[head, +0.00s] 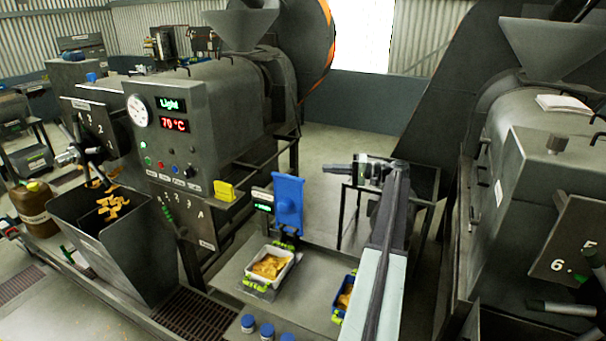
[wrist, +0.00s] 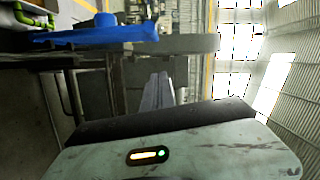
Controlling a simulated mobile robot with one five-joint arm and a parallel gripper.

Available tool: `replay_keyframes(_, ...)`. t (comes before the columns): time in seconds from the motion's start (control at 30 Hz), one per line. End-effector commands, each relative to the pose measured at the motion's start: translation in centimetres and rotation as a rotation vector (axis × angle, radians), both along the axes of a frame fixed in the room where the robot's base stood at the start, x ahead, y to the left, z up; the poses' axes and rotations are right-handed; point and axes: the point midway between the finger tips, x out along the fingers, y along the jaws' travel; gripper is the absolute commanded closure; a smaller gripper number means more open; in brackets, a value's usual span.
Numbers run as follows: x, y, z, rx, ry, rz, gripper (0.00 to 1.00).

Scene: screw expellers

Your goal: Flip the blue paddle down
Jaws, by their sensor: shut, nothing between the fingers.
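The blue paddle (head: 289,190) is an upright blue plate with a round boss, standing behind the white tray in the head view. A small box with a green display (head: 262,203) is beside it on the left. The paddle also shows in the wrist view (wrist: 85,39) at upper left, turned on its side. My gripper (head: 328,168) is shut and empty. It points left and sits to the right of and slightly above the paddle in the picture, with a visible gap between them. In the wrist view its closed fingers (wrist: 158,90) show in the middle.
A white tray of yellowish pieces (head: 270,266) and a blue tray (head: 345,297) stand on the grey table (head: 225,269). Blue-lidded jars (head: 266,330) are at the front. A yellow paddle (head: 224,191) is on the left machine (head: 215,100). Another machine (head: 510,180) stands at right.

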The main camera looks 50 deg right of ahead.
Motion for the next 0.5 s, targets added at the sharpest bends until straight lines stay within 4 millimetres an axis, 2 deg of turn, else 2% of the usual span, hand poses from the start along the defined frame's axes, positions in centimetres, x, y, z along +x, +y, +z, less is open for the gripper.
replay_keyframes(0.17, 1.3, 0.7, -0.1, 0.0, 0.0, -0.004, 1.0)
replay_keyframes(0.5, 7.5, 4.3, -0.5, 0.001, 0.0, -0.007, 1.0)
